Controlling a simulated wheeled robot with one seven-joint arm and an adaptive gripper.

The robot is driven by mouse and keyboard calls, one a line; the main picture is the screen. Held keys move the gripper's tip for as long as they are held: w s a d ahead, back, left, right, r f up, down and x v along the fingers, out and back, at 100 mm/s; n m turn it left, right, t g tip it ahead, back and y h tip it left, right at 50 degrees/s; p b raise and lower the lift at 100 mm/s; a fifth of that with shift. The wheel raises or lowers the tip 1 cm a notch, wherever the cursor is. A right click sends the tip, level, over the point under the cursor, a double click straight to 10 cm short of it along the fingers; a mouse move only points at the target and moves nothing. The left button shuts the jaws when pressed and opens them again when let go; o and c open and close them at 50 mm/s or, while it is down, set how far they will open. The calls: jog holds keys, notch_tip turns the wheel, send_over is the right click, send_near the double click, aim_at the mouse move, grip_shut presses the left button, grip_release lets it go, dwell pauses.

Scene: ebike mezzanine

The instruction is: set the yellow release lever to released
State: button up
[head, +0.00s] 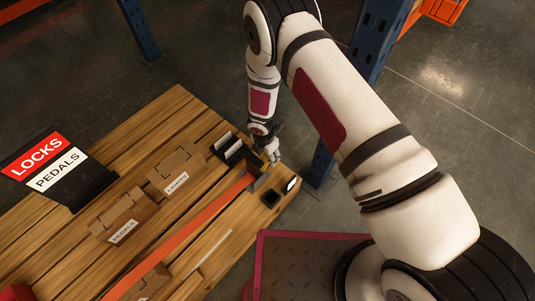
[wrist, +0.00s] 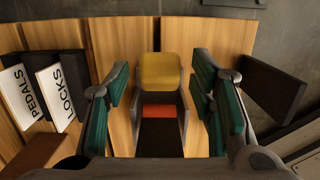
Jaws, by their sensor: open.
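The yellow release lever (wrist: 160,72) is in the middle of the wrist view, set between grey side plates of a buckle. An orange strap (wrist: 159,111) shows just below it. In the head view the strap (head: 180,236) runs over the wooden top to the buckle (head: 260,181) at the right end. My gripper (wrist: 160,88) is open, with one teal-padded finger on each side of the lever and visible gaps to both. In the head view my gripper (head: 268,152) is at the buckle and hides part of it. I cannot tell the lever's exact angle.
Cardboard boxes (head: 122,214) (head: 177,168) stand on the wooden top (head: 150,110). Black pieces with white labels (wrist: 62,92) are left of my gripper; a dark block (wrist: 272,86) is at its right. A blue post (head: 372,40) rises behind my arm.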

aim_at(265, 158)
notch_tip(265, 158, up, 12)
jog(key=s, duration=0.1)
jog(key=shift+a, duration=0.45)
jog(key=shift+s+f, duration=0.1)
jog(key=shift+c, duration=0.6)
